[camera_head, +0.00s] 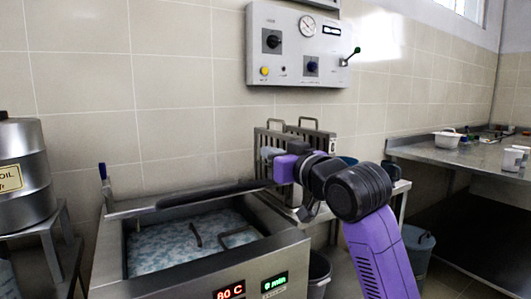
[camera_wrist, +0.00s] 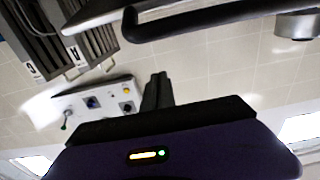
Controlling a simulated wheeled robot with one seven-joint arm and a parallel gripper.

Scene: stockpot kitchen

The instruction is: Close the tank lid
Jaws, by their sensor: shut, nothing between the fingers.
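The steel tank (camera_head: 195,272) stands low at centre left. Its top is open, with bluish-white liquid and two thin dark handles showing inside. A long dark bar (camera_head: 205,194), apparently the tank lid's handle or edge, runs above the tank's back side; the lid panel is hard to make out. A dark bar (camera_wrist: 215,20) also crosses the top of the wrist view, apart from the fingers.
Metal racks (camera_head: 300,137) stand behind my gripper. A control panel (camera_head: 302,45) hangs on the tiled wall. A steel drum (camera_head: 25,172) stands at left. A counter (camera_head: 460,155) with a white tub is at right. Buckets (camera_head: 418,252) stand below.

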